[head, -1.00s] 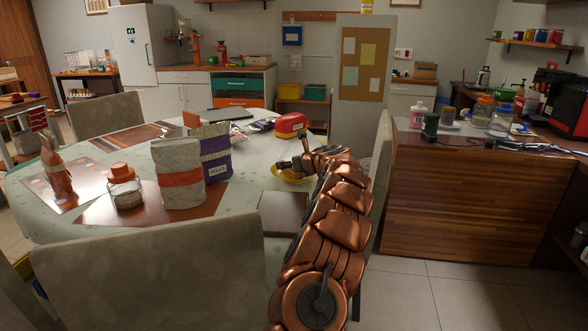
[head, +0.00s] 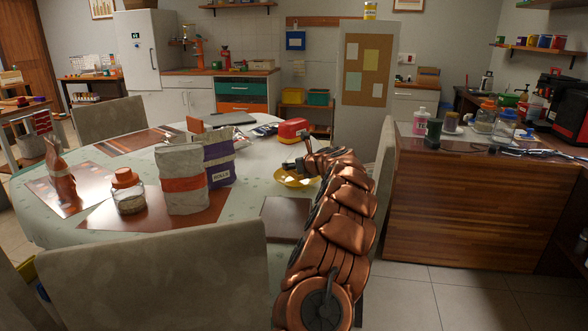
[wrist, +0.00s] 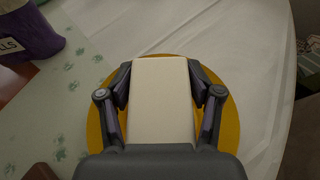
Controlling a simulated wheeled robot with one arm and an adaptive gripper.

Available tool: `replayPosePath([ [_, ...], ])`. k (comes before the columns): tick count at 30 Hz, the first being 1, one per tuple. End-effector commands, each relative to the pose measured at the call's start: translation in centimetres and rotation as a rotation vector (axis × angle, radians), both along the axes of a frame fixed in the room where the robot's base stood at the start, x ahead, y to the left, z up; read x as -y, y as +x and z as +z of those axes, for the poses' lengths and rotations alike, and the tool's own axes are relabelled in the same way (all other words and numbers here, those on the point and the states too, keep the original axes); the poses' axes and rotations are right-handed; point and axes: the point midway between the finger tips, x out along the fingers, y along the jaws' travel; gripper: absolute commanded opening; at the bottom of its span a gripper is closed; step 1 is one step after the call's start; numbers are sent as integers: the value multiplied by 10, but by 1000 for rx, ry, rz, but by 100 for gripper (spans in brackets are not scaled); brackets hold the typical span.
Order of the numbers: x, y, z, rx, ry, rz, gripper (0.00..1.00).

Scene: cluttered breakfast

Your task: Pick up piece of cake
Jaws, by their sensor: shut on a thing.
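The piece of cake (wrist: 162,98) shows in the wrist view as a pale cream block with a flat top. My gripper (wrist: 161,86) is shut on it, one finger pressed to each side. A round yellow plate (wrist: 229,126) lies beneath the cake and the fingers; whether the cake still touches it, I cannot tell. In the head view the yellow plate (head: 287,180) is at the right side of the table, with my gripper (head: 303,168) over it. The cake is hard to make out there.
Chair backs (head: 155,275) stand at the near edge and right side.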

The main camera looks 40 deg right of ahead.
Motion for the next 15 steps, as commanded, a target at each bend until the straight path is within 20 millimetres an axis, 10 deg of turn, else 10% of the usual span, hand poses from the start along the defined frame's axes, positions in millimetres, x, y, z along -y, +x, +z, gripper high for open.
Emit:
replayPosePath([
  [15,-27,-12,24,3,1,1,26],
])
